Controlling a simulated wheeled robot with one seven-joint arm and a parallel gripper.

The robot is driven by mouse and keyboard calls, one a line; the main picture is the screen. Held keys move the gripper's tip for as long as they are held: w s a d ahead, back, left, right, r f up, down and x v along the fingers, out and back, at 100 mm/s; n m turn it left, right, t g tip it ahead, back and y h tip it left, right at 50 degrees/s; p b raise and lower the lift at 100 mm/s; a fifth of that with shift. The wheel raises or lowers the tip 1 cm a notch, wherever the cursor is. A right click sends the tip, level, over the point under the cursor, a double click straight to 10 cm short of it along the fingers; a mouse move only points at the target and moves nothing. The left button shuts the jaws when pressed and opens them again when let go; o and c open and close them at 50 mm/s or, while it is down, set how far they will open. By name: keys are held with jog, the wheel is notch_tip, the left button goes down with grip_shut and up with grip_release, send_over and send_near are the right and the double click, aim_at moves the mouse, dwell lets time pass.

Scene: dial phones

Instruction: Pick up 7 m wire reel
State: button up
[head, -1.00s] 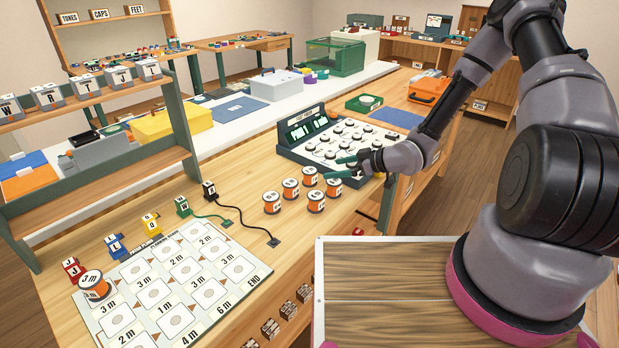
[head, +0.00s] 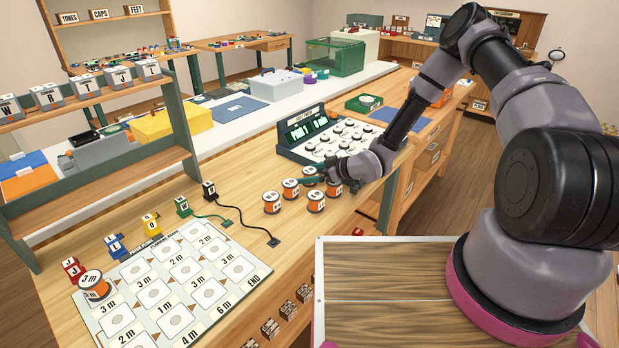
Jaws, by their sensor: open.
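Several orange-and-white wire reels stand in a cluster on the wooden bench. They include a front-left reel (head: 272,203), a left reel (head: 290,189), a front reel (head: 316,202), a right reel (head: 334,188) and a back reel (head: 308,172). Their labels are too small to read, so I cannot tell which is the 7 m reel. My gripper (head: 318,178) is open, low over the back and right reels. Its fingers partly hide these two; whether they touch or straddle one is unclear.
A dial panel (head: 335,138) stands just behind the reels. A planning board (head: 172,290) with a 3 m reel (head: 93,285) lies at front left. Black and green cables (head: 240,228) lie left of the cluster. Bench space in front of the reels is clear.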

jog(key=c, duration=1.5)
